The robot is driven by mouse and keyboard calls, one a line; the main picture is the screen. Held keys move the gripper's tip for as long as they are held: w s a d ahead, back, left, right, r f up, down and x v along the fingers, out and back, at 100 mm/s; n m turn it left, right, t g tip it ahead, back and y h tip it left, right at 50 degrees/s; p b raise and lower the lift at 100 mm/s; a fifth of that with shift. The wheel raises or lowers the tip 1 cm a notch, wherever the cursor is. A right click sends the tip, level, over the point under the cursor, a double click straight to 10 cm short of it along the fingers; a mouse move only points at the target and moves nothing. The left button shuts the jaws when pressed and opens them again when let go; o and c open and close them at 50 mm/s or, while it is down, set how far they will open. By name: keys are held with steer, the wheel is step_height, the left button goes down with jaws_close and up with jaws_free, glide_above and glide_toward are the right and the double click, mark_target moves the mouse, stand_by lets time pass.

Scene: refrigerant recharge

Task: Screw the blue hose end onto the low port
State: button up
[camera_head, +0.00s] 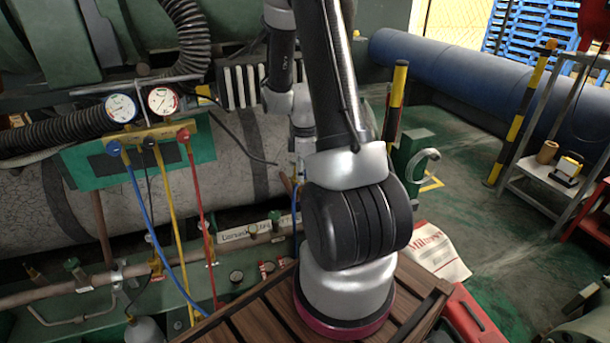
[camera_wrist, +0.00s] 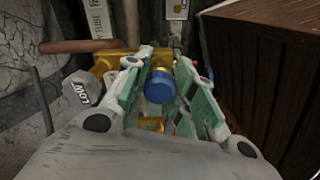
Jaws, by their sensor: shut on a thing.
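In the wrist view, my gripper (camera_wrist: 165,64) is shut with its green-padded fingers on either side of the blue hose end (camera_wrist: 159,86), a short blue cylinder. Brass shows just behind the blue hose end, but I cannot tell whether the two touch or are threaded together. A grey tag marked LOW (camera_wrist: 83,92) is left of the fingers, beside brass fittings (camera_wrist: 108,65) of the low port, which the fingers partly hide.
In the wrist view, a wooden crate (camera_wrist: 268,70) stands close on the right and a brown pipe (camera_wrist: 85,46) runs behind. The head view shows the manifold's gauges (camera_head: 121,108), a yellow hose (camera_head: 172,225), a red hose (camera_head: 199,205) and a wooden slatted surface (camera_head: 240,323) under my arm.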

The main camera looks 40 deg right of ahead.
steer(key=shift+f, duration=1)
stand_by(0.8)
